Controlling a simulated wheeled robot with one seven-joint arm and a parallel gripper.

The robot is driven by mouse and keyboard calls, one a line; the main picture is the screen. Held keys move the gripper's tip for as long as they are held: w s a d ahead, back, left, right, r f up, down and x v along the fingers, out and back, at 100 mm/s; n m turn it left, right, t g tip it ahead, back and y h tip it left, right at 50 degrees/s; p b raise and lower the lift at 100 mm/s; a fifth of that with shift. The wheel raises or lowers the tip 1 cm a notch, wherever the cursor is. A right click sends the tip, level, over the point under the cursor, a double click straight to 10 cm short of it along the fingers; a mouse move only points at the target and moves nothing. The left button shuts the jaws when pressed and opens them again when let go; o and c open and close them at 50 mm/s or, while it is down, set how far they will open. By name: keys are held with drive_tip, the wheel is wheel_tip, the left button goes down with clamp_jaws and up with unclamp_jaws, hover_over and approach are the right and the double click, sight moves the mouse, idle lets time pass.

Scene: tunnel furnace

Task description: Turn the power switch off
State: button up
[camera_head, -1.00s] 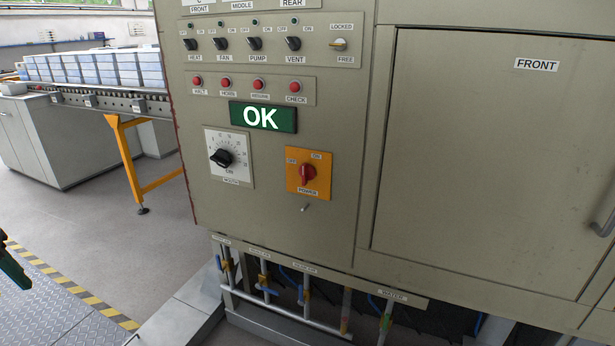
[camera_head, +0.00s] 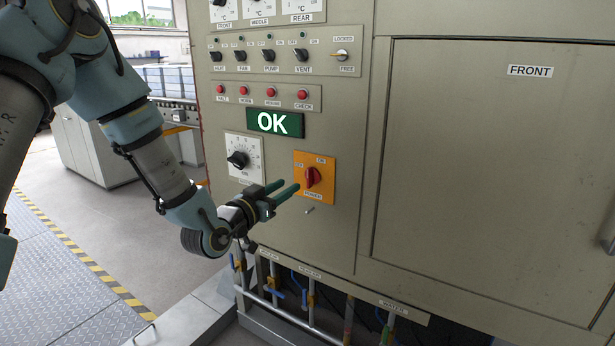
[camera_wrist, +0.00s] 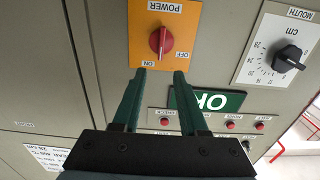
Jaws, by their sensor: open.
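The power switch (camera_head: 313,177) is a red rotary knob on an orange plate (camera_head: 326,160) marked ON, OFF and POWER. In the head view its handle stands nearly upright; I cannot tell clearly which label it points at. It also shows upside down in the wrist view (camera_wrist: 161,40), with its handle near vertical. My gripper (camera_head: 288,187) reaches in from the left, its two green fingers apart and empty. The fingertips are close to the left of the knob in the head view. In the wrist view the open fingers (camera_wrist: 160,74) end just short of the knob, which lies between their lines.
A white MOUTH dial (camera_head: 238,160) sits left of the switch, with a green OK display (camera_head: 275,123) above. Red buttons (camera_head: 302,95) and black toggles (camera_head: 302,55) are higher up. A small metal stub (camera_head: 310,210) protrudes below the plate. Pipes with valves (camera_head: 275,283) run beneath the panel.

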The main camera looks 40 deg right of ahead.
sight(307, 173)
drive_tip(key=p+x, duration=0.2)
drive_tip(key=x, duration=0.7)
drive_tip(key=shift+w+d, duration=0.1)
drive_tip(key=shift+d, duration=0.05)
clamp_jaws()
idle(0.3)
